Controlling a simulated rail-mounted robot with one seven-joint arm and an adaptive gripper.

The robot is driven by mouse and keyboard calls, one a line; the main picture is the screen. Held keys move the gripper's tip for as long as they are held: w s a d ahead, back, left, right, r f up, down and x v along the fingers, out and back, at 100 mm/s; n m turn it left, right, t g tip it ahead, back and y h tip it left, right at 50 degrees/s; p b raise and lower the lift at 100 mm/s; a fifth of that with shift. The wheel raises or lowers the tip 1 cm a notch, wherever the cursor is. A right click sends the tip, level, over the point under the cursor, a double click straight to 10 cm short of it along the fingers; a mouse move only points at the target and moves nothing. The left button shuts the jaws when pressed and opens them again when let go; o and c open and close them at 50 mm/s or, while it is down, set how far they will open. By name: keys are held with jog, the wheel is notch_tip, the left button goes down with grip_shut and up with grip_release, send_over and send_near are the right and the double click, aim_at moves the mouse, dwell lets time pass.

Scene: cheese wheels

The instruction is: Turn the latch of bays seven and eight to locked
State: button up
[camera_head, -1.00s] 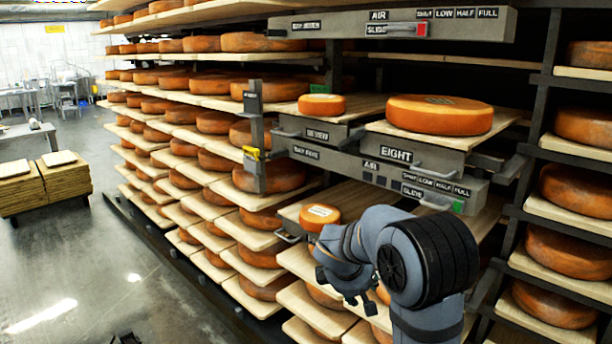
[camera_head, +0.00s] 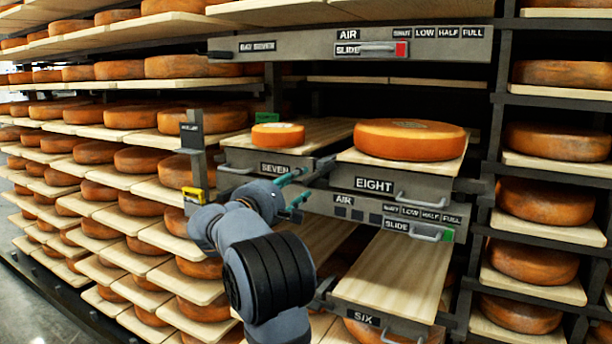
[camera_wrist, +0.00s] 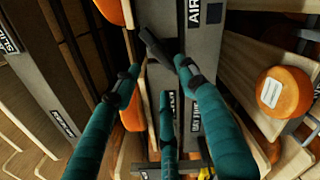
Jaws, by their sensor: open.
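Drawer seven (camera_head: 240,160) holds a small orange cheese (camera_head: 278,135); drawer eight (camera_head: 376,185), to its right, holds a large wheel (camera_head: 409,140). A grey rail (camera_head: 380,212) labelled AIR and SLIDE runs below them. A dark lever (camera_head: 321,168) shows between the two drawer fronts. It is probably the latch; its setting cannot be read. My gripper (camera_head: 292,189), with teal fingers, is in front of drawer seven's right end, by the lever. In the wrist view my gripper (camera_wrist: 158,75) is open, with a dark bar (camera_wrist: 153,45) just beyond its fingertips. Contact cannot be told.
A post with a yellow piece (camera_head: 194,196) stands left of drawer seven. Drawer six (camera_head: 390,275) has a bare board below the rail. Another AIR rail (camera_head: 350,45) crosses above. Shelves of cheese wheels (camera_head: 555,195) fill both sides.

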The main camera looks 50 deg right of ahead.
aim_at(311, 176)
jog(key=d, duration=0.2)
jog(key=w+d+p, duration=0.1)
jog(key=d, duration=0.5)
jog(key=shift+w+d+p, duration=0.15)
jog(key=shift+p, duration=0.2)
jog(key=shift+c, duration=0.5)
grip_shut()
